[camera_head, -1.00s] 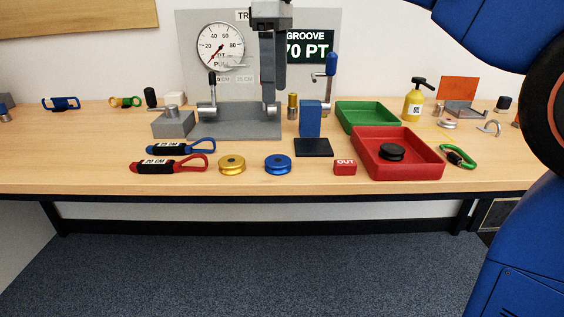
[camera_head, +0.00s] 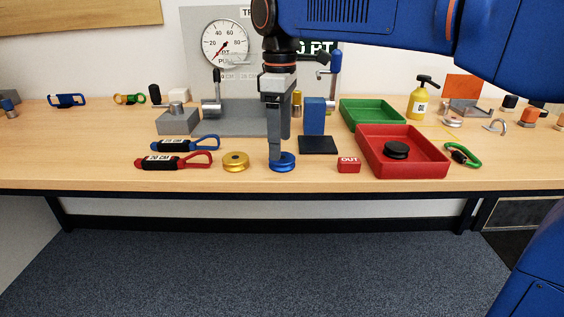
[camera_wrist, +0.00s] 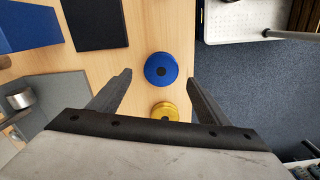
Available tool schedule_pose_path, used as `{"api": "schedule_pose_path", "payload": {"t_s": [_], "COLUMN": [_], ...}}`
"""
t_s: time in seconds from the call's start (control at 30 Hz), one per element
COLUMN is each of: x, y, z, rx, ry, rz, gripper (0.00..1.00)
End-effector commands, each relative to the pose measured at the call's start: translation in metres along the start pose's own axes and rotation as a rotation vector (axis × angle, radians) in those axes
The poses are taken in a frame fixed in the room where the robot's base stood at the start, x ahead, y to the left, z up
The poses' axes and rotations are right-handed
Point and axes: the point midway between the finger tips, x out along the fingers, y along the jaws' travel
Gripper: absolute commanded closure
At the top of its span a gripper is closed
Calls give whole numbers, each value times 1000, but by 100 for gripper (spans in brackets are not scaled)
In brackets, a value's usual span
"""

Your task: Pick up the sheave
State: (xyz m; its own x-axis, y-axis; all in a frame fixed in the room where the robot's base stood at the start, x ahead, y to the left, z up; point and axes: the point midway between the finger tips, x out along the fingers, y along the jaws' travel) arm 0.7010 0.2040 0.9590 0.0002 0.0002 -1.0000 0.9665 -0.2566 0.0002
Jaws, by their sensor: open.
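A blue sheave (camera_head: 287,163), a round grooved wheel with a dark centre hole, lies flat near the bench's front edge. A gold sheave (camera_head: 235,163) lies to its left. A black round piece, like another sheave (camera_head: 396,150), lies in the red tray. My gripper (camera_head: 279,152) points down over the blue sheave, and a finger hides part of it. In the wrist view, my gripper (camera_wrist: 159,78) is open and empty, with the blue sheave (camera_wrist: 161,69) showing between the fingertips. The gold sheave (camera_wrist: 165,111) shows nearer the palm. Whether the fingers reach the blue sheave's height is unclear.
A red OUT block (camera_head: 348,165) and the red tray (camera_head: 434,170) stand to the right. A blue block (camera_head: 315,117) and black pad (camera_head: 318,145) are behind. Red (camera_head: 199,160) and blue (camera_head: 205,143) loops lie left. The gauge rig's grey base (camera_head: 236,130) is behind.

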Motion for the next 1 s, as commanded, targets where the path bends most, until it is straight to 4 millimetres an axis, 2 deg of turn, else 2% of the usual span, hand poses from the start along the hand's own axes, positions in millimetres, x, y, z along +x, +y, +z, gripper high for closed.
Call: {"api": "schedule_pose_path", "payload": {"t_s": [0.1, 0.3, 0.57, 0.6, 0.8, 1.0], "x": [18, 38, 41, 41, 41, 41], "y": [-2, -2, -2, -2, -2, -2], "z": [2, 2, 2, 2, 2, 2], "rx": [0, 0, 0, 0, 0, 0], "ry": [-2, -1, 0, 0, 0, 0], "rz": [-2, -1, 0, 0, 0, 0], "gripper": [29, 29, 29, 32, 76, 76]}}
